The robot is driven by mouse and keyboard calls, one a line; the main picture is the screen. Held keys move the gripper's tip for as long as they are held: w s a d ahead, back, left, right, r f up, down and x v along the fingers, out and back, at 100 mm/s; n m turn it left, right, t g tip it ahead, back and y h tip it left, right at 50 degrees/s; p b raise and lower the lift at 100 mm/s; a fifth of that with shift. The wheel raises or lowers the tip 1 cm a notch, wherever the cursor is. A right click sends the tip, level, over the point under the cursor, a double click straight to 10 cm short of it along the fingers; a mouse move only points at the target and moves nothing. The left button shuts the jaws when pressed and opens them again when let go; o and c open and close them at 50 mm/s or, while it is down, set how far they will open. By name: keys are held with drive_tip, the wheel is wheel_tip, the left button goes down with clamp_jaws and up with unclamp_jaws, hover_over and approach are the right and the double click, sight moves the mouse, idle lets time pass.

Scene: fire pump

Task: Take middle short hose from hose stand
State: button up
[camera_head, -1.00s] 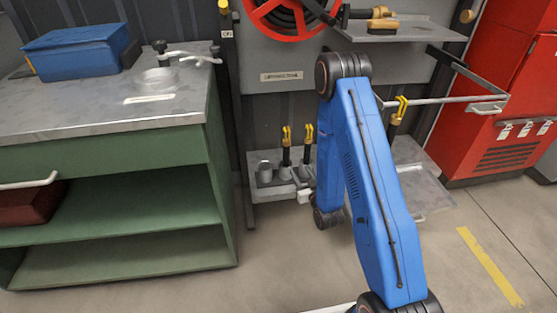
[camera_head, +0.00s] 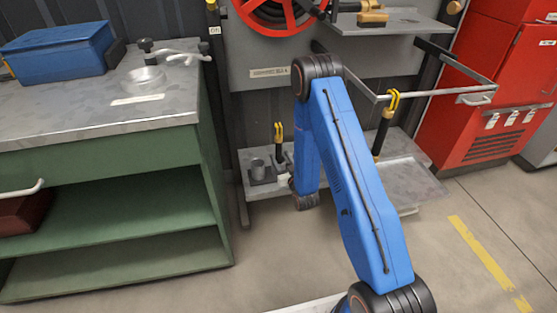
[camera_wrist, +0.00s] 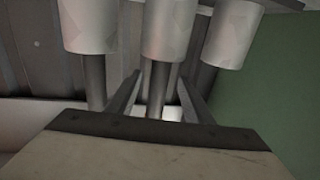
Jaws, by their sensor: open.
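The middle short hose (camera_head: 278,146), black with a yellow top, stands upright beside that cup. My arm hides the right part of the stand. In the wrist view, light cups hang from the top edge, and the middle hose (camera_wrist: 157,88) is a dark rod below the middle cup. My gripper (camera_wrist: 160,78) is open, with one finger on each side of this hose. Whether a finger touches it is unclear. Another hose (camera_wrist: 93,82) shows left of the fingers.
A green cabinet (camera_head: 100,200) stands close on the left, with a blue box (camera_head: 58,52) on top. A metal rail (camera_head: 430,93) sticks out at right, near another yellow-topped black tool (camera_head: 384,125). A red cabinet (camera_head: 495,80) stands at far right.

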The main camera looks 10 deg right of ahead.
drive_tip(key=w+a, duration=0.1)
drive_tip(key=w, duration=0.6)
clamp_jaws()
